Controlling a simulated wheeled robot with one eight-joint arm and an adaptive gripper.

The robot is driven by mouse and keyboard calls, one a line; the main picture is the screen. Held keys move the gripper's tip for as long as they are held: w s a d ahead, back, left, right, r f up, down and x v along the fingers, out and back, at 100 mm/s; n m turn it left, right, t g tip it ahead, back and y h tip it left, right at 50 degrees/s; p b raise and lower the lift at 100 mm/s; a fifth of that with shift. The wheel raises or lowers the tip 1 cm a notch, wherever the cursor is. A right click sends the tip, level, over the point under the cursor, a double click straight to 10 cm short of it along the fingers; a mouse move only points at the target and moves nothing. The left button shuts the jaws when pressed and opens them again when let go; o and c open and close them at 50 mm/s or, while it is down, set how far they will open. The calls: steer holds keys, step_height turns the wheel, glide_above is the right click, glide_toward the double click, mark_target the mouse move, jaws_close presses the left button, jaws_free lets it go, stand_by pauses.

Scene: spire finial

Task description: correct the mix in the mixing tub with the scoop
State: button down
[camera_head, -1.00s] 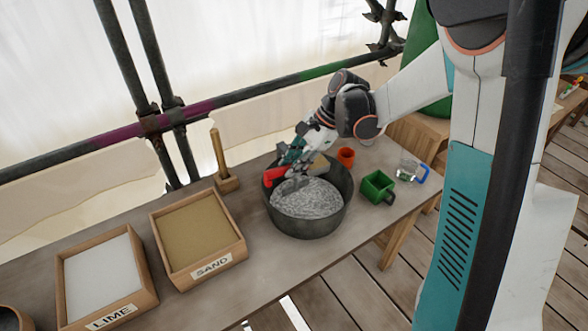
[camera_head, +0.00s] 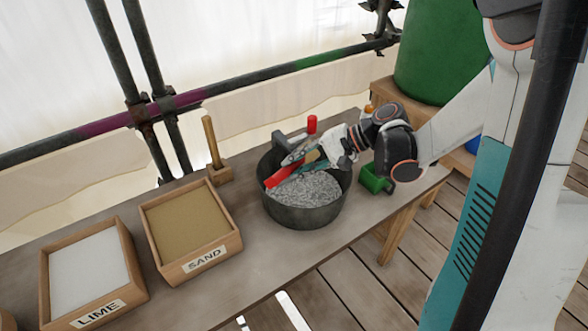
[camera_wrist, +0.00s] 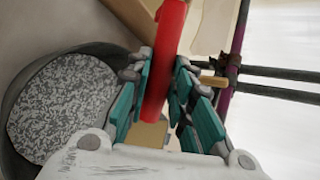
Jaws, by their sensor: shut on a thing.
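The dark round mixing tub (camera_head: 303,216) stands on the bench and holds a speckled grey-white mix (camera_head: 308,190). It also shows at the left of the wrist view (camera_wrist: 62,108). My gripper (camera_head: 293,168) is over the tub's back left part, shut on a long red handle (camera_head: 280,177), which seems to be the scoop's. In the wrist view, the red handle (camera_wrist: 163,60) runs between my gripper's fingers (camera_wrist: 158,85). I cannot make out the scoop's bowl, or whether the tool touches the mix.
Left of the tub are open boxes of sand (camera_head: 205,262) and lime (camera_head: 110,308). A wooden-handled tool (camera_head: 212,145) stands behind the sand. A red cylinder (camera_head: 311,124) and grey block (camera_head: 280,140) are behind the tub. A green container (camera_head: 372,180) is partly hidden by my arm.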

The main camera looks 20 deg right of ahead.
steer(key=shift+s+d+f+n+t+y+b, duration=0.15)
steer(key=shift+f+t+y+b, duration=0.15)
steer(key=shift+t+y+b, duration=0.65)
steer(key=shift+s+d+f+n+t+y+b, duration=0.1)
steer(key=shift+s+f+t+y+b, duration=0.15)
steer(key=shift+t+y+b, duration=0.6)
steer(key=shift+s+d+f+n+t+y+b, duration=0.15)
steer(key=shift+f+t+y+b, duration=0.15)
steer(key=shift+t+y+b, duration=0.65)
steer(key=shift+g+h, duration=0.25)
